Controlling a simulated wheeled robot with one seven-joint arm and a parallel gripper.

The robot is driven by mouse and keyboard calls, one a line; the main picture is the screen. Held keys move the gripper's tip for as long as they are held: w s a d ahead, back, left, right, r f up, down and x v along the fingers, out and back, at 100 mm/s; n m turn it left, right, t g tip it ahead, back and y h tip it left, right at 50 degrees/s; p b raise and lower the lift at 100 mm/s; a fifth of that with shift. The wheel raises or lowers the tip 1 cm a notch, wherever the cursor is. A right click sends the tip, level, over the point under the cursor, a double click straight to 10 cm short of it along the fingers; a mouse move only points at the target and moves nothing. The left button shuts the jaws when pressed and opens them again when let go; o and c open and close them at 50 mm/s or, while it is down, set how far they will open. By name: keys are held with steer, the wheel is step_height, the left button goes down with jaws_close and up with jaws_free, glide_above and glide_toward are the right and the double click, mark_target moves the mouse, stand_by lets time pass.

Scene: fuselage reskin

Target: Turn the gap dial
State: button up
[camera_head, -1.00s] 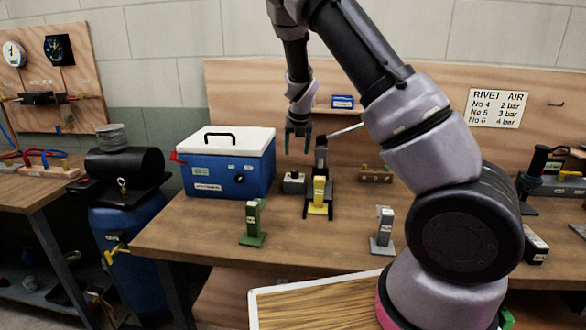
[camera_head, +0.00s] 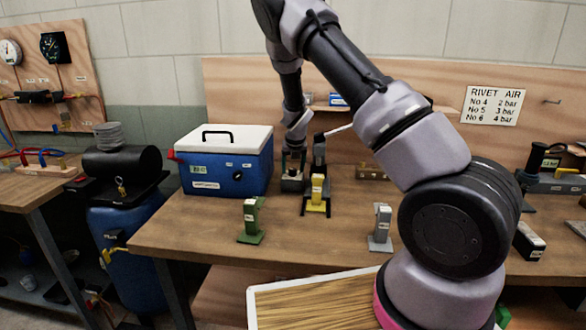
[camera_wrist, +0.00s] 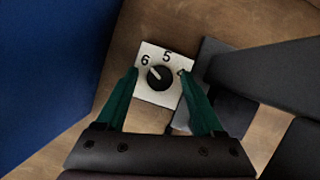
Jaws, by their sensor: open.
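The gap dial (camera_wrist: 160,77) is a round black knob with a white pointer line on a white plate marked 6, 5 and 4. In the wrist view its pointer is turned to the upper left, between 6 and 5, nearer the 6. My gripper (camera_wrist: 162,82) is open, with one green finger on each side of the dial plate's lower part. I cannot tell whether the fingers touch the knob. In the head view my gripper (camera_head: 293,162) is down at the small grey dial block (camera_head: 291,183), which it partly hides.
A blue cooler box (camera_head: 226,177) with a white lid stands close to the left. A dark lever tool with a yellow block (camera_head: 317,192) stands close to the right. Green (camera_head: 250,220) and grey (camera_head: 382,228) stands are nearer the bench front. Bare bench lies between them.

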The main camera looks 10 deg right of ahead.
jaws_close()
steer(key=shift+a+m, duration=0.1)
steer(key=shift+m, duration=0.2)
steer(key=m+h, duration=0.1)
steer(key=m, duration=0.1)
steer(key=m+h, duration=0.1)
steer(key=m, duration=0.1)
steer(key=shift+a+m+g, duration=0.1)
steer(key=shift+m+g, duration=0.2)
steer(key=m+g+h, duration=0.1)
steer(key=m, duration=0.5)
steer(key=shift+w+a+g+h, duration=0.1)
steer(key=shift+w+g+h, duration=0.1)
steer(key=shift+g+h, duration=0.2)
steer(key=shift+m, duration=0.4)
jaws_free()
